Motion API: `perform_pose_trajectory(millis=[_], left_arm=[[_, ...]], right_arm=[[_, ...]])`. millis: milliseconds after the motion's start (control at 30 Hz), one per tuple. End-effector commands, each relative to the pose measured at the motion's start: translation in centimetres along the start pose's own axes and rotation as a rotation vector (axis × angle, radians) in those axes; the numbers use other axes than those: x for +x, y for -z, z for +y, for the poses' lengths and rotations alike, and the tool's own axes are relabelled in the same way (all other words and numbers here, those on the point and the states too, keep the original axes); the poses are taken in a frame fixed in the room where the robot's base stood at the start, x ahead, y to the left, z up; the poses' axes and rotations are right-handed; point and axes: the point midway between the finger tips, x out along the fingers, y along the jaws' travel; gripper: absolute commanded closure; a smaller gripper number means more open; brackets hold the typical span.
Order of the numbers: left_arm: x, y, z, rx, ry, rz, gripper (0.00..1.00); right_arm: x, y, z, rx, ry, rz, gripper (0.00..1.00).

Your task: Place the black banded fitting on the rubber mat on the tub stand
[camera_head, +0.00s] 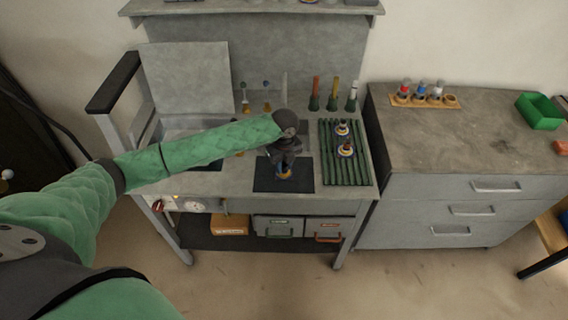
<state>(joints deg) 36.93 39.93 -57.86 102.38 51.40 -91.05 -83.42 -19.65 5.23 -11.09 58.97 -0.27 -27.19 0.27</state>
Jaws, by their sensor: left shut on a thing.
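My left arm reaches in from the left. Its dark gripper (285,160) points down over the black rubber mat (302,184) on the front of the grey tub stand (225,184). The gripper is shut on a small fitting (284,174) with a blue and yellowish base, at or just above the mat. I cannot tell whether it touches the mat. The gripper hides its upper part, so its band colour does not show. My right gripper is not in view.
A ribbed green rack (331,170) right of the mat holds two fittings, one behind (342,128) and one in front (346,148). Several slim upright items stand along the back. A wooden holder (424,102) with banded fittings and a green bin (540,111) are on the right cabinet.

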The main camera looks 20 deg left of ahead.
Motion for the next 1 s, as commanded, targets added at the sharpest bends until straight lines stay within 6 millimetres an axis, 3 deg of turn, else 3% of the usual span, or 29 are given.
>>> perform_pose_trajectory(millis=[233,267,333,367,767,1000], left_arm=[[0.2,0.0,0.0,0.0,0.0,0.0,1.0],[0.2,0.0,0.0,0.0,0.0,0.0,0.69],[0.2,0.0,0.0,0.0,0.0,0.0,0.55],[0.2,0.0,0.0,0.0,0.0,0.0,0.53],[-0.3,0.0,0.0,0.0,0.0,-0.001,0.53],[-3.3,0.0,-0.1,0.001,0.002,-0.002,0.53]], right_arm=[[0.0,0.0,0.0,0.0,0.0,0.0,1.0],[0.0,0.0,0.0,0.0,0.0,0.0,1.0],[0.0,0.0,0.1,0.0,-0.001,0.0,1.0],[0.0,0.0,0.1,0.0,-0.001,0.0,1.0],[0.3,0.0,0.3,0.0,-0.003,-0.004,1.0],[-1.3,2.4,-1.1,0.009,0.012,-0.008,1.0]])
